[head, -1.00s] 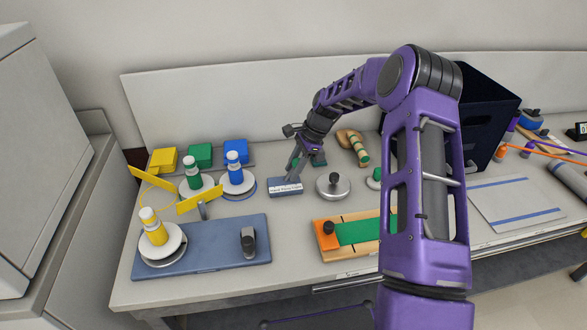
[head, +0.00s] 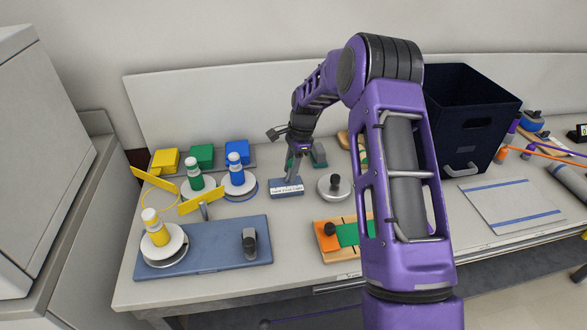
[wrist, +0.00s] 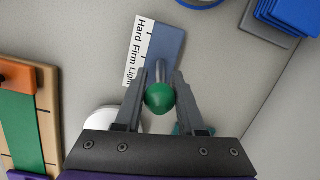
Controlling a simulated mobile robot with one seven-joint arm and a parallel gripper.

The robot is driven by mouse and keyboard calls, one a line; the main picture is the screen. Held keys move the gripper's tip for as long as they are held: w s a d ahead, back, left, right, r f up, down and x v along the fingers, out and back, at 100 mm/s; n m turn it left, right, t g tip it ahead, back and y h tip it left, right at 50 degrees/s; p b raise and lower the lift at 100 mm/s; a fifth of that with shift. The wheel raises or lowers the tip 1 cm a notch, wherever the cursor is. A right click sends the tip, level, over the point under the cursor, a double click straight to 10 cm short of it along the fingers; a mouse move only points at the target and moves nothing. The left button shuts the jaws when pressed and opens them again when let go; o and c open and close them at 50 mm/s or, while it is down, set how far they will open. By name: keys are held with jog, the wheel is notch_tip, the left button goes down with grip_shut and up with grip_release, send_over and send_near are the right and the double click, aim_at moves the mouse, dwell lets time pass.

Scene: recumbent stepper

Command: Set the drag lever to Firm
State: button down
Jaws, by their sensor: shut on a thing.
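The drag lever's blue block (head: 283,184) sits on the table in the head view, with a white label (head: 287,193) along its front edge. In the wrist view the label (wrist: 139,50) reads Hard, Firm, Light from top to bottom, beside the blue block (wrist: 166,48). The lever's green round knob (wrist: 160,98) is between the fingers of my gripper (wrist: 157,92), which is shut on it. The knob shows near the Light end of the label; the lever's foot is partly hidden, so its exact setting is unclear. My gripper (head: 292,180) also shows over the block in the head view.
A round silver weight (head: 333,187) with a dark knob stands close right of the block. Bottles on white discs (head: 194,182) stand to the left. A blue board (head: 205,258) lies in front. A dark bin (head: 470,115) stands at the back right.

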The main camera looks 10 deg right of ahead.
jog(key=shift+a+r+h, duration=0.1)
jog(key=shift+a+h, duration=0.35)
jog(key=shift+h, duration=0.4)
jog(key=shift+a+r+h, duration=0.1)
jog(key=shift+a+h, duration=0.3)
jog(key=shift+h, duration=0.45)
jog(key=c, duration=0.6)
grip_release()
jog(key=shift+o, duration=0.2)
notch_tip(320, 180, up, 17)
jog(key=a, duration=0.2)
jog(key=shift+s+r, duration=0.15)
jog(key=shift+s, duration=0.05)
jog(key=shift+a, duration=0.1)
